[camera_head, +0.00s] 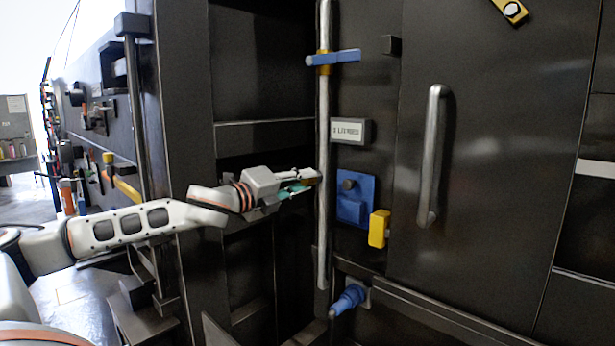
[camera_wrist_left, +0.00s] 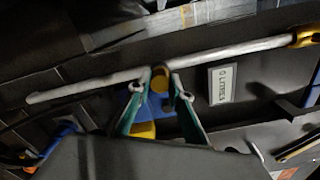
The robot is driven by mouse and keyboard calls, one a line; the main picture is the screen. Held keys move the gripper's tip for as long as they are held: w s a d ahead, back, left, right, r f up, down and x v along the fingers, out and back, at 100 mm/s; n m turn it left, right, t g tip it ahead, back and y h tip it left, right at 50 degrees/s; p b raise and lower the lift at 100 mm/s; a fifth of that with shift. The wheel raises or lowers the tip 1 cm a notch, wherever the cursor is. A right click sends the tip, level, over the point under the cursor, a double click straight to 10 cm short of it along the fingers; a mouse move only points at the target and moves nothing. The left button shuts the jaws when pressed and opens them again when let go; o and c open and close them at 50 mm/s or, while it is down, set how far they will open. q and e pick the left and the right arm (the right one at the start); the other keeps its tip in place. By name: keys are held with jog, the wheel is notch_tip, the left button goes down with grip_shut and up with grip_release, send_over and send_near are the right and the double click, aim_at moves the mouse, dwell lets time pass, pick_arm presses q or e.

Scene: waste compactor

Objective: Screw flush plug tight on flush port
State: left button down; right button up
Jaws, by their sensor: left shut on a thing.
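My left gripper (camera_head: 318,176) is at the pale vertical rod (camera_head: 323,230), level with a blue plate. In the left wrist view, its green-lined fingers (camera_wrist_left: 161,88) close on a small dark and orange piece (camera_wrist_left: 160,80), which I take to be the flush plug; its shape is mostly hidden. The rod crosses right behind the fingertips in that view. The blue plate (camera_head: 357,205) carries a brownish knob (camera_head: 348,184). A blue fitting (camera_head: 348,299) sticks out low on the machine. I cannot tell which part is the flush port. My right gripper is not in view.
A blue lever (camera_head: 335,58) sits on the rod's yellow collar. A labelled box (camera_head: 351,131), a yellow block (camera_head: 379,228) and a long door handle (camera_head: 432,155) stick out from the dark panels. A dark recess (camera_head: 265,270) lies below the gripper.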

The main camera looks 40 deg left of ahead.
pick_arm(q)
jog(key=shift+r+m, duration=0.1)
jog(key=shift+m, duration=1)
jog(key=c, duration=1.8)
grip_release()
jog(key=shift+o, duration=0.2)
jog(key=shift+c, duration=0.3)
